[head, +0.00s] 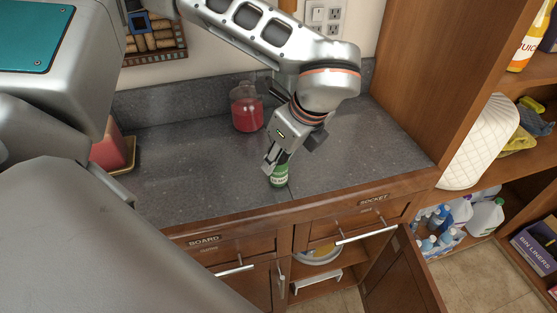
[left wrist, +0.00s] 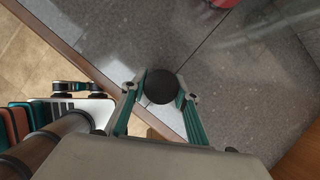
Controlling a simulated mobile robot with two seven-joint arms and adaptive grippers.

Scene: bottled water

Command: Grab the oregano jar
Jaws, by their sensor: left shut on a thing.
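The oregano jar (head: 279,177) is a small green jar with a pale label, upright at the counter near its front edge. Its label is too small to read. My left gripper (head: 277,164) comes down on it from above and is shut around its upper part. In the left wrist view the jar's round dark lid (left wrist: 161,86) sits between the two fingers of the left gripper (left wrist: 158,92), which touch it on both sides. I cannot tell whether the jar rests on the counter or is slightly raised. My right gripper is not in view.
A glass container with red contents (head: 247,112) stands behind the gripper on the grey counter (head: 190,175). A red object on a tray (head: 112,154) is at the left. Below, a cabinet door (head: 398,275) hangs open. Shelves with bottles (head: 438,222) stand at the right.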

